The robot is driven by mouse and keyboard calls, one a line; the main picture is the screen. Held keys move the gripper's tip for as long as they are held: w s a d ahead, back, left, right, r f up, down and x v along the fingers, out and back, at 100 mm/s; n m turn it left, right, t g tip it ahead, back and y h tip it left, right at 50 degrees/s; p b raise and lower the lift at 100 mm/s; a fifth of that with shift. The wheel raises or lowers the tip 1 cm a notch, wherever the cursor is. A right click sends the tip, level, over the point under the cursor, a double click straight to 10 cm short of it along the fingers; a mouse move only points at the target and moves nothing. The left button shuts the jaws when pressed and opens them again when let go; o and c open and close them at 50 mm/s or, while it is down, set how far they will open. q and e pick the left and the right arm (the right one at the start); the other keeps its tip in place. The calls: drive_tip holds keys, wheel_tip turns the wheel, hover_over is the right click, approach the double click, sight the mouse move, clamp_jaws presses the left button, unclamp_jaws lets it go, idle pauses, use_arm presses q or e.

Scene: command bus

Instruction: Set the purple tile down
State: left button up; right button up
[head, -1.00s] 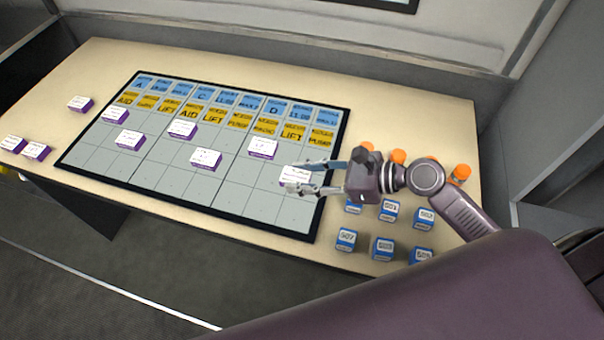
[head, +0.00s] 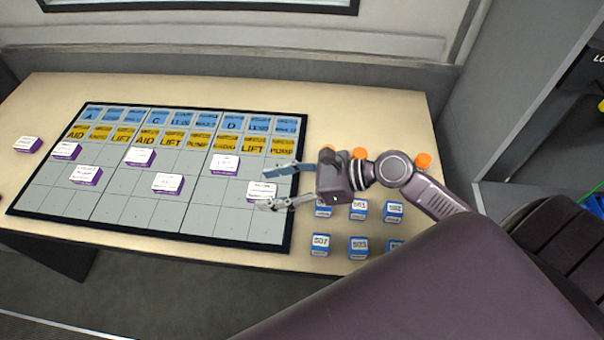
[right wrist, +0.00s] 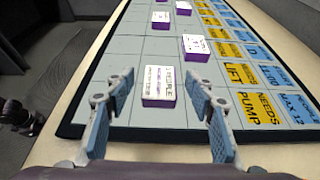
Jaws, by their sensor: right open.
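A purple tile with a white top (head: 262,191) lies flat on the grey grid of the dark-edged board (head: 290,228), near its right end. In the right wrist view the same tile (right wrist: 159,84) sits between and just ahead of the fingertips, with a gap on both sides. My right gripper (head: 264,189) is open around the tile and touches neither side that I can see. It also shows in the right wrist view (right wrist: 157,88).
Other purple tiles lie on the board, such as one (head: 225,165) left of the gripper. One tile (head: 27,145) lies on the table off the board. Several blue blocks (head: 358,211) and orange pieces (head: 424,161) stand right of the board, near my arm.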

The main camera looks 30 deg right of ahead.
drive_tip(key=v, duration=1.1)
drive_tip(key=shift+a, duration=0.1)
